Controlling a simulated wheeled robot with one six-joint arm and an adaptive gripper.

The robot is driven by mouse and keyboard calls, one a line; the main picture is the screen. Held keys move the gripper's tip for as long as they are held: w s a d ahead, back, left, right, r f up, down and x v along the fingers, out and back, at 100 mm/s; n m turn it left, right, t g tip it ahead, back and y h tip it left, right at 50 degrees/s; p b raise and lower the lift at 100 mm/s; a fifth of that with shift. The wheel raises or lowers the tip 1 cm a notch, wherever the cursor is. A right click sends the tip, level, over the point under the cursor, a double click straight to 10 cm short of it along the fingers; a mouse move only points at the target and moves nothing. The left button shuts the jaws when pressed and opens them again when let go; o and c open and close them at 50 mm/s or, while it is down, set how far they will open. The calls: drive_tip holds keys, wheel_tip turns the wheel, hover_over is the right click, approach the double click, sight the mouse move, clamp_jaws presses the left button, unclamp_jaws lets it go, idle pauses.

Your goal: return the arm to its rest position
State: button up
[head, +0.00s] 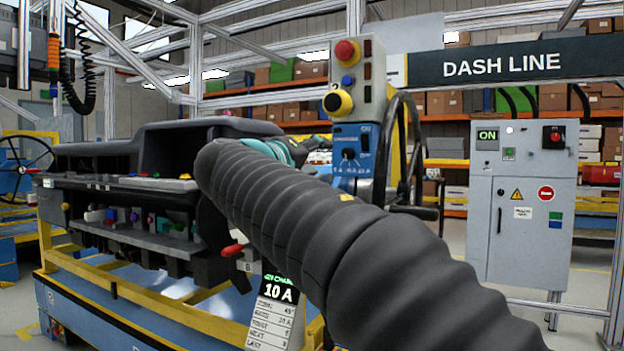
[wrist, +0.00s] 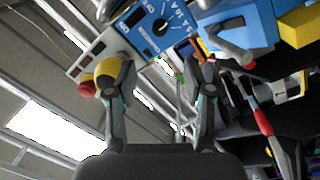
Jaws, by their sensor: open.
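My arm, in a black ribbed sleeve, reaches from the lower right of the head view up to the dashboard's right end. Teal parts of my wrist show there, but the fingers are not clear in that view. In the wrist view my gripper (wrist: 160,82) has its two fingers spread apart with nothing held between them. Beyond the fingers is a blue box with a dial (wrist: 150,28); it also shows in the head view (head: 350,165). The dark dashboard module (head: 100,150) is partly hidden by my arm.
A grey panel (head: 372,85) with a red button and a yellow button stands above the blue box. A red-tipped lever (head: 232,250) sticks out below my arm. A steering wheel (head: 398,150) is behind the arm. A grey cabinet (head: 523,215) stands at right.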

drive_tip(key=s+a+f+n+g+y, duration=0.1)
drive_tip(key=s+f+n+g+y, duration=0.15)
drive_tip(key=f, duration=0.85)
drive_tip(key=s+f+n+g+y, duration=0.1)
drive_tip(key=f+g+y, duration=0.2)
drive_tip(key=f, duration=0.9)
drive_tip(key=s+d+f+m+g+y+p, duration=0.1)
drive_tip(key=s+d+f+m+g+y, duration=0.2)
drive_tip(key=s+f, duration=0.7)
drive_tip(key=s+d+f+m+g+y+p, duration=0.1)
drive_tip(key=s+d+f+g+y, duration=0.15)
drive_tip(key=s+d+f, duration=0.65)
drive_tip(key=s+d+m, duration=0.1)
drive_tip(key=s+m, duration=0.2)
drive_tip(key=s, duration=0.6)
drive_tip(key=shift+d+r+m+t+h+p, duration=0.35)
drive_tip(key=shift+d+r+t+h, duration=0.05)
drive_tip(key=shift+r, duration=0.05)
